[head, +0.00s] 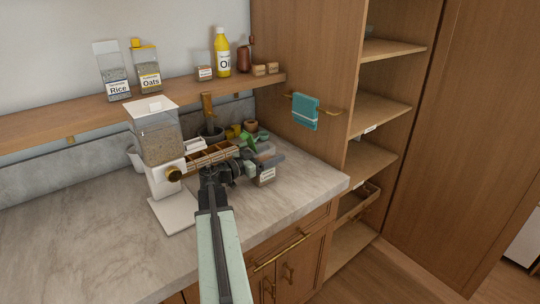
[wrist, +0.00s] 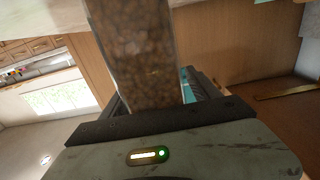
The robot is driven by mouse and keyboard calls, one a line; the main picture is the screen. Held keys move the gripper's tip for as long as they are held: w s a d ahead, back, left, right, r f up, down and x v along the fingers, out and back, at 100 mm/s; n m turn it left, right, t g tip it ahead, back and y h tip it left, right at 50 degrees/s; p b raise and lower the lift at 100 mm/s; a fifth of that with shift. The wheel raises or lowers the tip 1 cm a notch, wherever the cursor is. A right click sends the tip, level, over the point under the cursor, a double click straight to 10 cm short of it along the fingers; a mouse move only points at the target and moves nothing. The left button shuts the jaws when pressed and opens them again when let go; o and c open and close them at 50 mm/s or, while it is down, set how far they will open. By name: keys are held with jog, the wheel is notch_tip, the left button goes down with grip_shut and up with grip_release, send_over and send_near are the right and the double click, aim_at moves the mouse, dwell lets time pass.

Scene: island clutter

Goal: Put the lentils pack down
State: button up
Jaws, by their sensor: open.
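The lentils pack (head: 266,175) has a pale label and sits at the right part of the marble counter, close to the front edge. My gripper (head: 262,163) is at the pack, with its dark fingers around the upper part. In the wrist view the clear pack (wrist: 140,55) full of brown lentils fills the space in front of the gripper palm. The jaws are open. The pack's base is partly hidden, so I cannot tell its exact contact with the counter.
A grain dispenser (head: 157,135) stands left of my gripper, beside a wooden divided box (head: 211,155). Small pots and a green item (head: 247,140) crowd behind. A wall shelf (head: 60,122) holds rice, oats and oil. The counter (head: 70,245) is clear at front left.

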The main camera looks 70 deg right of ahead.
jog(key=v, duration=0.8)
jog(key=shift+w+d, duration=0.1)
